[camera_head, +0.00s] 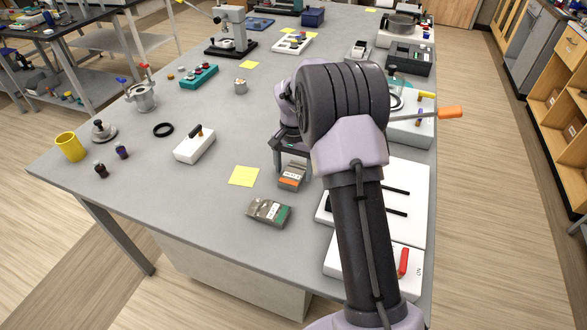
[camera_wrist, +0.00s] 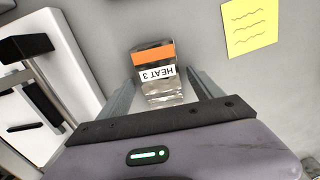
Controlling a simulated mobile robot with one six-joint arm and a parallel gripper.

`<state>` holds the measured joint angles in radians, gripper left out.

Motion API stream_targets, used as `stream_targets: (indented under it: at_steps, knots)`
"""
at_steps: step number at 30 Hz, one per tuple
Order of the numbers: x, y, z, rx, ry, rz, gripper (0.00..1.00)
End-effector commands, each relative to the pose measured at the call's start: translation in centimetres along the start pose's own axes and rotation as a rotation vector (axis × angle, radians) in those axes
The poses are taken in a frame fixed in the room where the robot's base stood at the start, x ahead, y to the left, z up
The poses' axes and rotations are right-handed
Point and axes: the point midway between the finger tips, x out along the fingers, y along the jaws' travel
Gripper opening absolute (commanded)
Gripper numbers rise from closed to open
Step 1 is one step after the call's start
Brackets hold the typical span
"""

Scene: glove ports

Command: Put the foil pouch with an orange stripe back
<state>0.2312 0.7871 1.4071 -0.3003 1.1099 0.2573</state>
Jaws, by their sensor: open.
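The foil pouch with an orange stripe (camera_head: 291,178) is on the grey bench beneath my gripper (camera_head: 291,168). In the wrist view the pouch (camera_wrist: 157,84) shows its orange band and a white label reading "HEAT 3". My gripper (camera_wrist: 163,84) is open, with one finger on either side of the pouch's near part. A gap shows between the pouch and the fingers, at least on the right. In the head view my arm and gripper cover the pouch's far end.
A second foil pouch with a green stripe (camera_head: 268,212) lies nearer the front. A yellow note (camera_head: 244,176) is to the left. White panels with black handles (camera_head: 408,200) and a red-lever box (camera_head: 385,265) stand to the right.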

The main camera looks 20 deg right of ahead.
Motion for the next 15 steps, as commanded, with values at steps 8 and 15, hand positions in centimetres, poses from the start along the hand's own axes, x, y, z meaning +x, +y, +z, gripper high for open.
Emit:
stream_targets:
  at_steps: [8,15]
  knots:
    - [-6.0,-0.1,-0.1,0.0,0.004,-0.003,0.76]
    - [-11.4,0.0,0.0,0.0,0.001,-0.001,0.76]
